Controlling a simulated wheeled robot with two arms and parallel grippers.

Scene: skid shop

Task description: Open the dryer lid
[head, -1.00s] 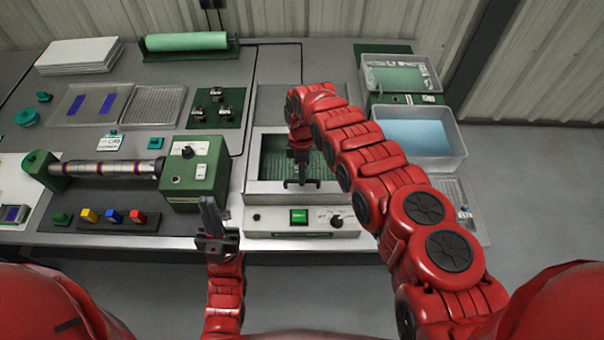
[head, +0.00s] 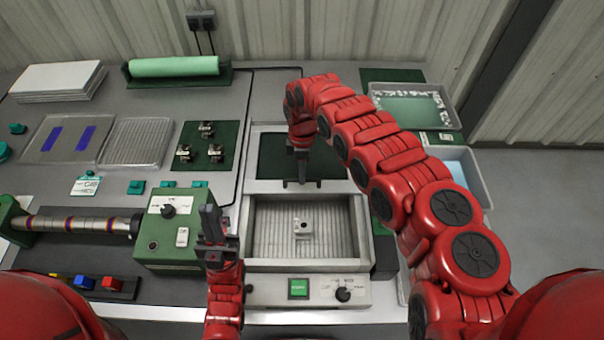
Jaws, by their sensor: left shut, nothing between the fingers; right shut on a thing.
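The dryer (head: 255,282) is a silver box with a green lit button and a black knob on its front panel. Its lid (head: 268,186), a dark panel in a silver frame, stands away from the front opening. The ribbed inside (head: 275,240) shows, with a small metal part (head: 303,228) in it. My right gripper (head: 301,183) is shut at the lid's near edge; the handle between its fingers is mostly hidden. My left gripper (head: 209,222) is shut and empty, pointing up left of the dryer, beside the green machine.
A green machine (head: 170,253) with a striped roller stands left of the dryer. Clear bins (head: 425,105) stand at the right behind my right arm. Flat trays (head: 133,143) and a green board with small parts (head: 208,146) lie at the back left.

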